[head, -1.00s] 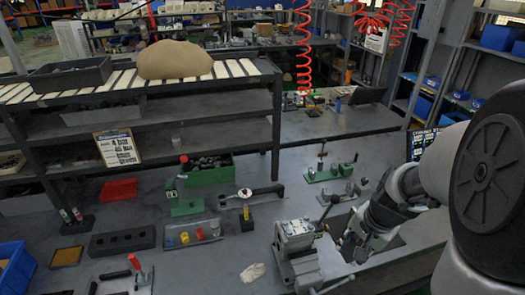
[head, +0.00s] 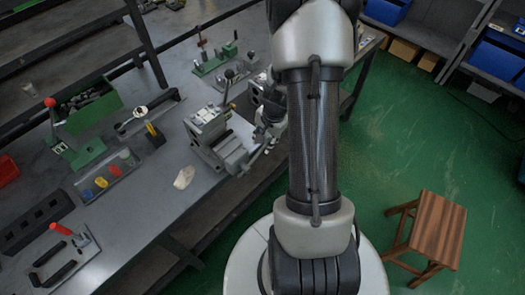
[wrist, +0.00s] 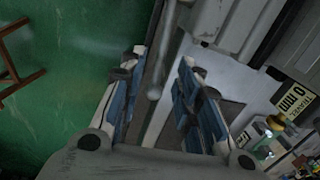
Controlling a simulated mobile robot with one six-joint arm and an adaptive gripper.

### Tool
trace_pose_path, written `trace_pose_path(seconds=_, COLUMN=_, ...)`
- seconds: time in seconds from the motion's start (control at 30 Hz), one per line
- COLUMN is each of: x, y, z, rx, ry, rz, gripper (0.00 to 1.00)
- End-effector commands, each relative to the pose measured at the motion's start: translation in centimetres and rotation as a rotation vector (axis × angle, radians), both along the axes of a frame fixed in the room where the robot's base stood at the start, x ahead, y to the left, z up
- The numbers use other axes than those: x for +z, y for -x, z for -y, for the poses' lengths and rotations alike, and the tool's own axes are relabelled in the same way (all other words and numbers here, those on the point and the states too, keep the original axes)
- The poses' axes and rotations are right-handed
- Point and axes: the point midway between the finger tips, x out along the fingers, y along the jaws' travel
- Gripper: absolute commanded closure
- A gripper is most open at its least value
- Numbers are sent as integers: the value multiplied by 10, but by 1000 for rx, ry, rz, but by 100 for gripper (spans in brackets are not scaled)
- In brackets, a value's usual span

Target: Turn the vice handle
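The grey vice (head: 218,138) sits at the front edge of the workbench in the head view. Its body also fills the top of the wrist view (wrist: 225,22). The vice handle, a thin metal rod with a rounded end (wrist: 154,91), shows in the wrist view, lying in the gap between my fingers. My gripper (wrist: 162,58) is open, with one blue-padded finger on each side of the rod. I see no clear contact. In the head view my gripper (head: 268,128) is beside the vice's right side, partly hidden by my arm.
A white crumpled cloth (head: 184,177) lies left of the vice. A green fixture (head: 222,58) stands behind it. A tray with coloured parts (head: 107,177) and a green bin (head: 92,108) are further left. A wooden stool (head: 430,230) stands on the green floor at right.

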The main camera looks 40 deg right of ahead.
Motion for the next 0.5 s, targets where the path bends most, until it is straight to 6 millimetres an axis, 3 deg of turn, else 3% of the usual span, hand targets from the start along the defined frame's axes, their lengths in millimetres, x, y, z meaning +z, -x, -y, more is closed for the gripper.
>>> trace_pose_path(seconds=0.03, x=-15, y=-2, z=-1, rx=1, ry=-3, rz=-2, gripper=69)
trace_pose_path(seconds=0.2, x=-42, y=-7, z=-1, rx=0, ry=-1, rz=0, gripper=69)
trace_pose_path(seconds=0.5, x=-58, y=-11, z=-2, rx=1, ry=0, rz=0, gripper=69)
